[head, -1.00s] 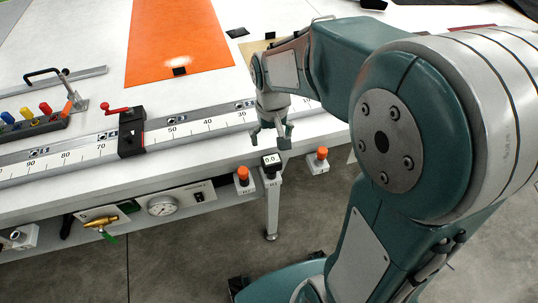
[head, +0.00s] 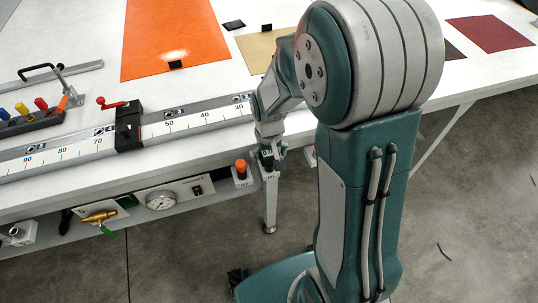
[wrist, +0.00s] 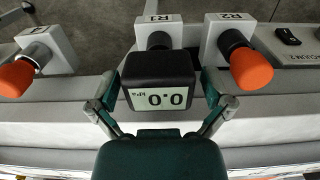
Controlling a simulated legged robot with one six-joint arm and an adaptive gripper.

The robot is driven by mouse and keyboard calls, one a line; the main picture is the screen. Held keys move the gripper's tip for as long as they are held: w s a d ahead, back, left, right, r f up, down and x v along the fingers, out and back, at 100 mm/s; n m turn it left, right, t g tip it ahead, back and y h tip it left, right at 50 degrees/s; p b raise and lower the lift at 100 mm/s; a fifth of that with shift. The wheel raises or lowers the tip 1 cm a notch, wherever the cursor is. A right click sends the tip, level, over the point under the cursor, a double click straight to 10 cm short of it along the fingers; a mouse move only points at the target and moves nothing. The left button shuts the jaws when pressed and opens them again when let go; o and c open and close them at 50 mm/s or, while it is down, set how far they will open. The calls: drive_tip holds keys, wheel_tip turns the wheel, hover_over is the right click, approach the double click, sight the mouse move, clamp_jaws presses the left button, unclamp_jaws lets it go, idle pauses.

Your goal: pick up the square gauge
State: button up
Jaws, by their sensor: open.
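The square gauge (wrist: 158,75) is a black box with a lit display reading 0.0, seen upside down in the wrist view. It sits at the mount labelled R1, at the table's front edge. My gripper (wrist: 160,88) is open, with one finger on each side of the gauge. Whether the fingers touch its sides I cannot tell. In the head view my gripper (head: 270,157) is down at the gauge (head: 266,158) and partly covers it.
Orange-capped knobs flank the gauge closely: one on the R2 mount (wrist: 250,68), another on the other side (wrist: 17,77). A ruler rail (head: 190,122) with a black clamp (head: 128,125) runs along the table edge. An orange sheet (head: 175,40) lies on the table.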

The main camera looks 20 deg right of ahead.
drive_tip(key=c, duration=1.1)
